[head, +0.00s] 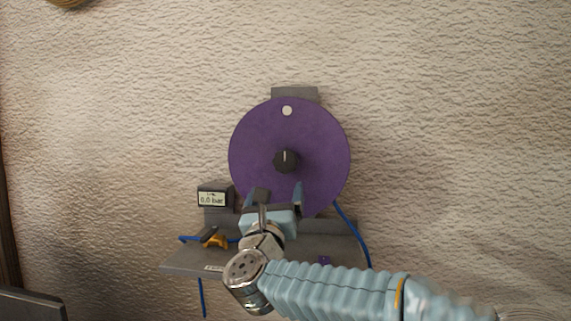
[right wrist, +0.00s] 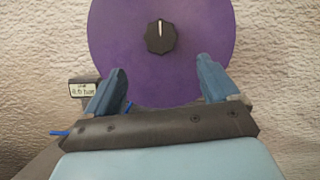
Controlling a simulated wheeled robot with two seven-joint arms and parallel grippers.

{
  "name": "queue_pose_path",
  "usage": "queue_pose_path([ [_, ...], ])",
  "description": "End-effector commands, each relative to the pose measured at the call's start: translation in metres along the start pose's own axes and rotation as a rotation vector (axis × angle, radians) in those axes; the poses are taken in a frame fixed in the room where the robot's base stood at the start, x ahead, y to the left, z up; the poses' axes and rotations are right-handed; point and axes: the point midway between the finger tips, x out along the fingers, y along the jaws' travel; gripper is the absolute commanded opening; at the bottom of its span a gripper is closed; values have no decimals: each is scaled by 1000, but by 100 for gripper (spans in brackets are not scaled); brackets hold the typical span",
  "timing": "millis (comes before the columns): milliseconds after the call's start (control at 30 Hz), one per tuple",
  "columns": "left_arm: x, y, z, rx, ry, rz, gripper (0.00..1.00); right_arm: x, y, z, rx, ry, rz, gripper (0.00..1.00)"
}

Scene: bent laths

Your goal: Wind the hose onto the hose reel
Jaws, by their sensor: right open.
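The hose reel (head: 255,135) is a purple disc on the wall with a black knob (head: 286,160) at its centre and a pale round spot near its top edge. It also fills the top of the right wrist view (right wrist: 200,45). The blue hose (head: 353,235) hangs from the reel's lower right; blue pieces also show at the shelf's left. My right gripper (head: 280,192) is in front of the reel's lower part, its fingers apart and empty, below the knob. In the right wrist view the fingers (right wrist: 160,80) stand apart with the knob beyond and above them. My left gripper is not seen.
A grey shelf (head: 190,264) is below the reel, partly hidden by my right arm. An orange and black hose fitting (head: 215,240) lies at its left. A small gauge reading 0.0 bar (head: 212,198) stands left of the reel.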

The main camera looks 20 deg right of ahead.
Motion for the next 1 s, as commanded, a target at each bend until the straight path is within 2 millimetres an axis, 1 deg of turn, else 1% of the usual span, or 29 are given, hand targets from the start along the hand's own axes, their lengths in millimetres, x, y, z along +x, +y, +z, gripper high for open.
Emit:
queue_pose_path([
  [33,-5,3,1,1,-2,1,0,10,-1,2,-1,1,-3,88],
  [167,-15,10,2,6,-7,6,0,39,-1,4,-3,2,-3,88],
  [300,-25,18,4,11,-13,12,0,72,-1,3,-3,2,-2,88],
  [400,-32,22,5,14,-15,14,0,93,-1,3,-4,1,-2,88],
  [500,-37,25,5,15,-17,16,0,109,0,2,-3,1,-1,88],
  [600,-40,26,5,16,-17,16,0,120,0,1,-3,1,-1,88],
  [700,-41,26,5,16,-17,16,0,125,0,0,-3,1,0,88],
  [967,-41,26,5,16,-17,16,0,126,0,-1,-3,0,1,88],
  [1000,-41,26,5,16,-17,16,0,126,0,0,-3,0,1,87],
])
